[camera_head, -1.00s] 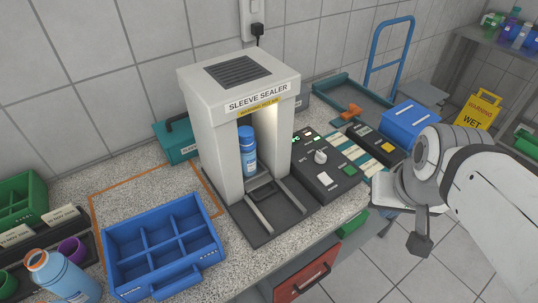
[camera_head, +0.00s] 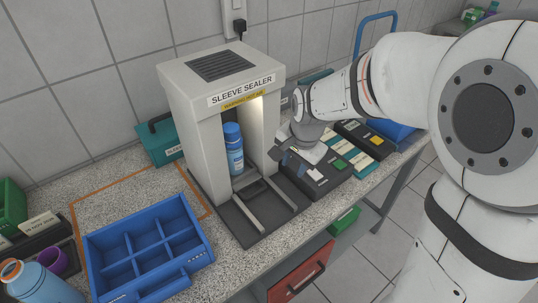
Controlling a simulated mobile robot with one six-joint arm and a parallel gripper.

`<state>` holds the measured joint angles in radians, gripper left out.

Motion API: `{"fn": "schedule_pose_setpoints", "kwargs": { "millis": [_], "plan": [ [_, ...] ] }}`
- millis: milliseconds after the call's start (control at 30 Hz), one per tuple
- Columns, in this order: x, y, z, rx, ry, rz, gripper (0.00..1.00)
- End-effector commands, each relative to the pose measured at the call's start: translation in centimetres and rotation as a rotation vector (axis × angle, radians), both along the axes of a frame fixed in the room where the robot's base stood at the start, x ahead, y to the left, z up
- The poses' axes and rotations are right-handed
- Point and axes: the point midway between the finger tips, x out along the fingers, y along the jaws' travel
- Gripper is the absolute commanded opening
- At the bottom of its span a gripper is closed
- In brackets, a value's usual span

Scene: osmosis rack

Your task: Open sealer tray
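The white sleeve sealer (camera_head: 225,92) stands on the counter with its front opening lit. A blue bottle (camera_head: 233,150) stands upright inside the opening. The sealer's dark tray shows its handle (camera_head: 255,189) at the foot of the opening, between two rails that run forward over the base plate (camera_head: 250,222). The tray appears to be inside the sealer. My gripper (camera_head: 281,160) is just right of the opening, over the control box, apart from the tray handle as far as I can see. Its fingers are small and dark, and I cannot tell whether they are open.
A blue divided crate (camera_head: 147,248) stands left of the sealer. The dark control box (camera_head: 320,178) is at its right, partly hidden by my wrist. A red drawer (camera_head: 300,275) is below the counter edge. My arm covers the right side.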

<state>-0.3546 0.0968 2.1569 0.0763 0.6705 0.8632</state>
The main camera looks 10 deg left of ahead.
Motion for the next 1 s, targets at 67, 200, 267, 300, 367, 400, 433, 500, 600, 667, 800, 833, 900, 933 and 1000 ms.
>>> {"fn": "schedule_pose_setpoints", "kwargs": {
  "millis": [67,200,267,300,367,400,433,500,600,667,800,833,900,933,1000],
  "plan": [
    [1.2,2.8,-3.0,0.016,0.032,-0.058,0.34],
    [2.4,6.2,-6.2,0.04,0.061,-0.152,0.34],
    [2.7,7.1,-7.0,0.047,0.07,-0.18,0.34],
    [2.8,7.6,-7.5,0.05,0.073,-0.193,0.34],
    [2.9,8.0,-7.9,0.053,0.077,-0.206,0.34],
    [2.9,8.1,-8.2,0.053,0.079,-0.211,0.34],
    [2.9,8.2,-8.4,0.053,0.081,-0.213,0.34],
    [3.0,8.3,-9.1,0.053,0.08,-0.215,0.34],
    [3.2,8.4,-10.6,0.053,0.081,-0.214,0.34],
    [3.4,8.6,-11.5,0.052,0.082,-0.214,0.34],
    [3.6,8.8,-13.6,0.052,0.082,-0.214,0.34],
    [3.7,8.9,-14.0,0.053,0.081,-0.214,0.34],
    [3.8,9.0,-14.7,0.053,0.08,-0.213,0.34],
    [3.9,9.0,-14.9,0.053,0.08,-0.213,0.34],
    [3.9,9.1,-15.3,0.054,0.078,-0.213,0.34]
  ]
}}
